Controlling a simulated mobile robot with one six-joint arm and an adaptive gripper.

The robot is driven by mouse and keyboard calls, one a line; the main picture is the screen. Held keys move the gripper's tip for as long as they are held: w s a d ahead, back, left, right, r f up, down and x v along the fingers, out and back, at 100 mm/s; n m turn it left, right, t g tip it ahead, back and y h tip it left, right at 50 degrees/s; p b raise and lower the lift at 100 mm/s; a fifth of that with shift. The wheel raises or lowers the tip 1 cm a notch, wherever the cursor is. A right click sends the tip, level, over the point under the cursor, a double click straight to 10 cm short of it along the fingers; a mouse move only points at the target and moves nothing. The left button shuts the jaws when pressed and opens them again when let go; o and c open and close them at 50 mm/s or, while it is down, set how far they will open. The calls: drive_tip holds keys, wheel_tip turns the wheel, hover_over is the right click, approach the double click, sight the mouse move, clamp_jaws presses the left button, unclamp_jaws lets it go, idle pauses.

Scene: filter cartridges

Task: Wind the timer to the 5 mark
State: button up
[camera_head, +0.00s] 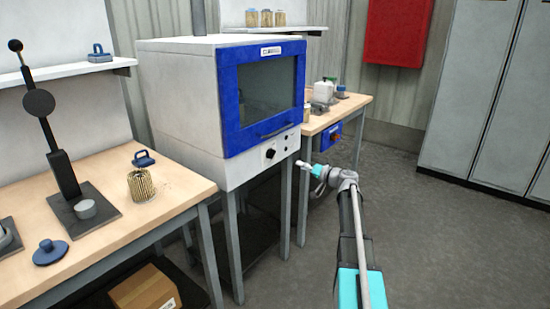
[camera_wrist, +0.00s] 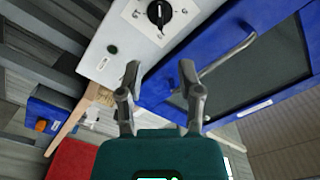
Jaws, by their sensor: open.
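The timer is a black knob (camera_head: 270,153) low on the front of the white oven cabinet (camera_head: 182,110), below its blue door (camera_head: 230,110). In the wrist view the timer knob (camera_wrist: 158,13) sits on a pale dial plate at the top, with a white pointer line. The scale marks are too small to read. My gripper (camera_head: 303,164) is in front of the cabinet, to the right of the knob. In the wrist view my gripper (camera_wrist: 160,70) is open and empty, its two fingers apart, with the knob beyond the fingertips and not touched.
The door handle (camera_wrist: 228,58) juts out close to the right finger. A small dark green button (camera_wrist: 112,50) is left of the knob. A workbench (camera_head: 120,215) with a filter cartridge (camera_head: 140,185) stands left; another bench stands behind right. The floor (camera_head: 440,240) at right is clear.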

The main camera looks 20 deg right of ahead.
sight(272, 154)
drive_tip(key=x, duration=1.3)
drive_tip(key=shift+w+a, duration=0.2)
clamp_jaws()
